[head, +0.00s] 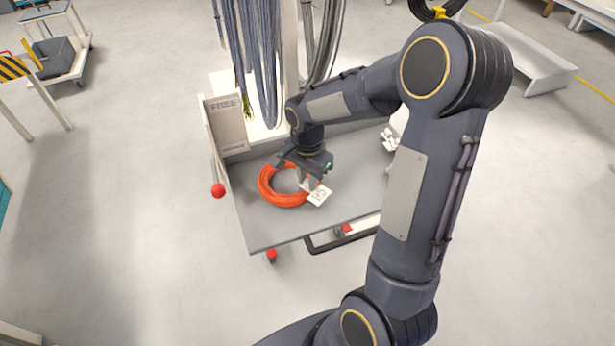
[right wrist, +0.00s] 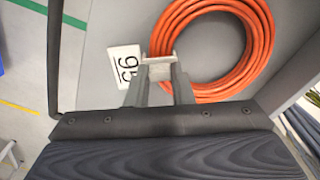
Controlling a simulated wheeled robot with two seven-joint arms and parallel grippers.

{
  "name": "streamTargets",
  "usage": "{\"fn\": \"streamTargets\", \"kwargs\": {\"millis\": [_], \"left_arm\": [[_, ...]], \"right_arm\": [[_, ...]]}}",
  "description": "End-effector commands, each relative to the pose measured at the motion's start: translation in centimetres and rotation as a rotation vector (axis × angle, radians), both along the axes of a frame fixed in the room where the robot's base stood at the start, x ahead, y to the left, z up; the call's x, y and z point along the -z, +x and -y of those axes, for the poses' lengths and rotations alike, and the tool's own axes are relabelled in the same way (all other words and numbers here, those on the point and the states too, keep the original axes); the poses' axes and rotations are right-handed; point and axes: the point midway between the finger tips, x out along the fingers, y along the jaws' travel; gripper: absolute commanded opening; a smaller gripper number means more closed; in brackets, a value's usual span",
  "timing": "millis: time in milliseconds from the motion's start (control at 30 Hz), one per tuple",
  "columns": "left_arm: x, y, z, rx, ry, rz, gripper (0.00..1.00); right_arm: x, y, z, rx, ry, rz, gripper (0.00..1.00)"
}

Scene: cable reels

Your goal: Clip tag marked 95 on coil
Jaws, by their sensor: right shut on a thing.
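The orange coil (head: 284,200) lies flat on the grey cart top. It also shows in the right wrist view (right wrist: 262,50). The white tag (head: 319,195) sits at the coil's edge, on its right in the head view. In the right wrist view the tag (right wrist: 125,66) reads 95 and lies beside the coil's outer edge. My right gripper (right wrist: 160,68) is shut on the tag's pale clip end at the coil's rim. Whether the clip goes around the coil strand cannot be told. My left gripper is not in view.
The grey cart top (head: 265,233) has free room in front of the coil. A cardboard sign (head: 226,124) stands at its back left. Grey-blue cables (head: 255,50) hang behind. Small white pieces (head: 389,138) lie at the right, partly hidden by my arm.

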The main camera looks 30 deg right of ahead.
Motion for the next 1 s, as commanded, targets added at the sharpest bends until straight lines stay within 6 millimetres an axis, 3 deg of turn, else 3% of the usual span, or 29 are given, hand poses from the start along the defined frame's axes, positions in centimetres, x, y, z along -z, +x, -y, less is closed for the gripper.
{"fn": "streamTargets", "kwargs": {"millis": [1000], "left_arm": [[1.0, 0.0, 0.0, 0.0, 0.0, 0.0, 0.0]], "right_arm": [[1.1, 0.0, 0.0, 0.0, 0.0, -0.001, 0.01]]}}
